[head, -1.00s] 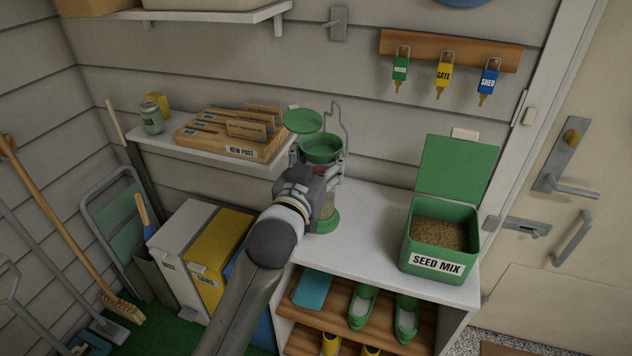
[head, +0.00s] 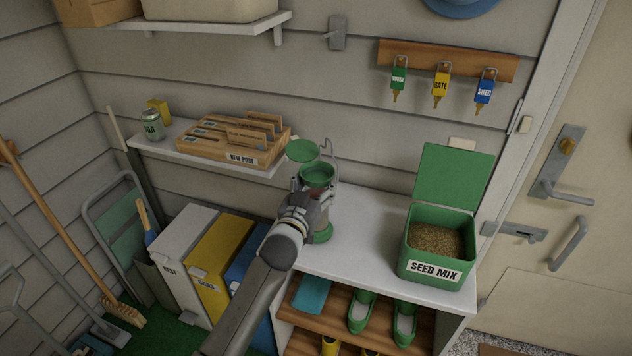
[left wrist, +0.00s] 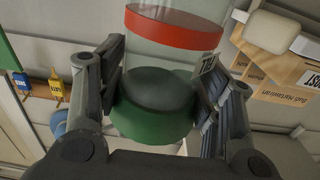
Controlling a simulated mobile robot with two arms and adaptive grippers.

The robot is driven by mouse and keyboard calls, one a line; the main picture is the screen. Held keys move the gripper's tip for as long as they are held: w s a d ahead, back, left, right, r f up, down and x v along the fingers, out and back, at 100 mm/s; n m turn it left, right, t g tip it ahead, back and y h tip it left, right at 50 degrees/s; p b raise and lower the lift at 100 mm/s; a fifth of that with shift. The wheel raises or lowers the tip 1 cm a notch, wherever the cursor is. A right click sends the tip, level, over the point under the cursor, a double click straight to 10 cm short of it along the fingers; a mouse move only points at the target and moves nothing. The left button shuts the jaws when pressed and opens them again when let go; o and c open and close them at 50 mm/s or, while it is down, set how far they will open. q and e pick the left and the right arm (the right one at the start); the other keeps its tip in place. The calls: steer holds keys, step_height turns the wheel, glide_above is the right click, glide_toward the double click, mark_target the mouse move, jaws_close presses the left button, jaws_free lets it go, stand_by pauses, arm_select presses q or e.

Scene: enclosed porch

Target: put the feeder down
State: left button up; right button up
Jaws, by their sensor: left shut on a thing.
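The feeder has a green rim and open green top (head: 317,174), a clear tube and a green base (head: 323,233). It looks about upright over the left part of the white cabinet top (head: 365,250). I cannot tell whether its base touches the surface. My left gripper (head: 312,200) is shut on the feeder and hides part of its tube. In the left wrist view, the feeder's green end (left wrist: 155,105) sits between the two fingers, with a red band and clear tube beyond. My right gripper is not in view.
A green seed mix box (head: 436,265) with its lid up stands right of the feeder on the cabinet top, with clear white surface between. A wall shelf with a wooden post rack (head: 232,150) is close by, behind and left. Shoes (head: 404,322) lie on the rack below.

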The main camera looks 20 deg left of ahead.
arm_select(q)
steer(key=shift+f, duration=0.2)
steer(key=o, duration=1.5)
steer(key=shift+r, duration=0.1)
steer(key=shift+r, duration=0.2)
steer(key=s+b, duration=0.1)
steer(key=s, duration=0.5)
steer(key=s+b, duration=0.1)
steer(key=s, duration=0.5)
steer(key=shift+a+f, duration=0.15)
steer(key=shift+a, duration=0.05)
steer(key=shift+f, duration=0.1)
